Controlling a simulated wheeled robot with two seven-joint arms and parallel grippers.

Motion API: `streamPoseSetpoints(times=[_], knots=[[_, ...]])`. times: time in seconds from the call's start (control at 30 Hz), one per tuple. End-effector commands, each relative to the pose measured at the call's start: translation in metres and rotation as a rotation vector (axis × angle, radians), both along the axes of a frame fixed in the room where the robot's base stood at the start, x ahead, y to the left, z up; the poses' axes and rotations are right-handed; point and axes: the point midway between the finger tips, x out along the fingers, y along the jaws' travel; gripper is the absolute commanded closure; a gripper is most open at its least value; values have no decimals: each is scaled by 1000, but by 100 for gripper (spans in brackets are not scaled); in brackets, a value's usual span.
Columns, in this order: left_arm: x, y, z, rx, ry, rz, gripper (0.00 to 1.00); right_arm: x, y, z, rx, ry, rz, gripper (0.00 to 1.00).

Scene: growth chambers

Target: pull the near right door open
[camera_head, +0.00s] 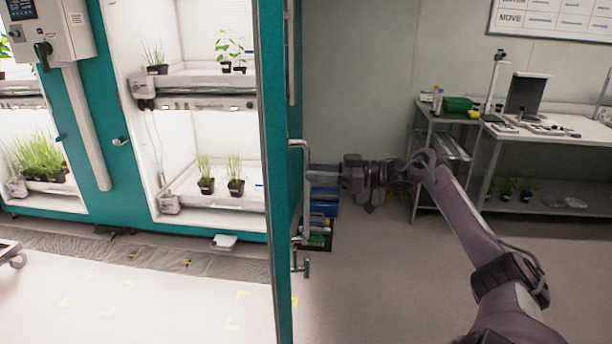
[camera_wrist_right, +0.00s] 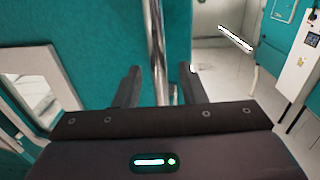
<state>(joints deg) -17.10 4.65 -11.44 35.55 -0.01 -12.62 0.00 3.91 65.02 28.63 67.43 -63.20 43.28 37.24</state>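The near right door (camera_head: 272,170) is teal and stands swung out, seen almost edge-on in the head view. The lit chamber to its left is exposed. Its handle (camera_head: 305,200) is a vertical metal bar on the door's outer face. My right gripper (camera_head: 314,173) is at the upper part of this handle. In the right wrist view the handle bar (camera_wrist_right: 157,50) runs between the two fingers of the gripper (camera_wrist_right: 160,88), which stand apart with a gap on each side of the bar. My left gripper is not in view.
Chamber shelves (camera_head: 210,187) hold potted seedlings. A grey mat (camera_head: 150,246) lies along the chamber's foot. Blue crates (camera_head: 325,205) stand on the floor behind the handle. A workbench (camera_head: 540,135) with equipment is at the right. Floor between door and bench is clear.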

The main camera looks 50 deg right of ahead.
Motion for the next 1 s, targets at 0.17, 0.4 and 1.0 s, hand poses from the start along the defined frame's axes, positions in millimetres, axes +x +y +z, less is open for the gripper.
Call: streamPoseSetpoints(times=[0.17,0.4,1.0], knots=[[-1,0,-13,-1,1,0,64,-22,-16,-3,0,4,-1,63],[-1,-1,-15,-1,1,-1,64,-33,-23,0,0,1,1,63],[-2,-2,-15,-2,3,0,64,-32,-25,-9,3,7,-9,63]])
